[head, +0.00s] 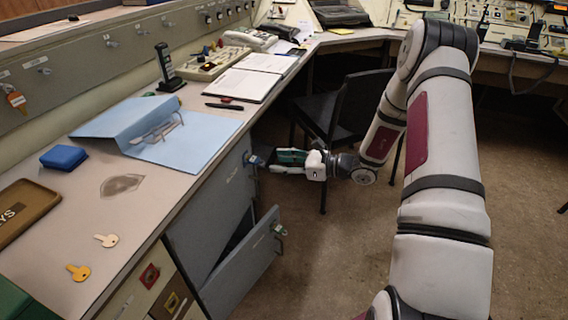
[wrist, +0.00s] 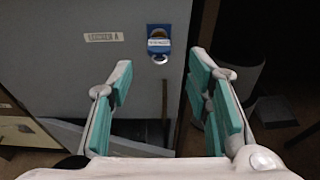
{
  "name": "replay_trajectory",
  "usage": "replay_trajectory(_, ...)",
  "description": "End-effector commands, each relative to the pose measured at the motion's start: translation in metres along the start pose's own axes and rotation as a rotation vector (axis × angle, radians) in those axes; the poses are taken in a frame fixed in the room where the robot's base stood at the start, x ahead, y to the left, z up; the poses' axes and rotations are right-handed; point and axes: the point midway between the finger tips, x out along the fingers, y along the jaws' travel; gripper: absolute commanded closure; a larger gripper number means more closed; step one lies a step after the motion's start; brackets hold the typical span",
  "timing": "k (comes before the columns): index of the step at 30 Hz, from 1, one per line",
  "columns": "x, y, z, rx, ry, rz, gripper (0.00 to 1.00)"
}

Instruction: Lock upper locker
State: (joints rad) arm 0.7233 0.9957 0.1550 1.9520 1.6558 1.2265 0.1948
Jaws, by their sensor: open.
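The upper locker (head: 212,208) is a grey door under the counter and looks shut. In the wrist view the upper locker door (wrist: 90,70) bears a label that seems to read LOCKER A. A blue lock fitting (wrist: 158,43) sits near the door's right edge, with a brass round part and a silver ring; it also shows in the head view (head: 254,160). Whether a key is in it is hard to tell. My gripper (wrist: 161,80) is open and empty, its green-padded fingers below and either side of the fitting. In the head view my gripper (head: 280,161) is close to the door.
The lower locker door (head: 240,277) stands open below, jutting toward the aisle. A silver key (head: 107,240) and a yellow key (head: 78,272) lie on the counter near a brown tray (head: 25,212). A black chair (head: 345,115) stands behind my gripper. The floor at right is clear.

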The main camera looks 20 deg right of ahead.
Motion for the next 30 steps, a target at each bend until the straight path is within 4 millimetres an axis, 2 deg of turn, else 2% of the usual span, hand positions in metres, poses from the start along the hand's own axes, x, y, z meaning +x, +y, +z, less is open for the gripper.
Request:
replay_trajectory(18, 0.065, 0.001, -0.001, -0.002, 0.0, 0.004, 0.55)
replay_trajectory(24, 0.079, 0.002, 0.0, -0.002, 0.0, 0.004, 0.55)
replay_trajectory(30, 0.083, 0.001, 0.0, -0.002, 0.001, 0.003, 0.55)
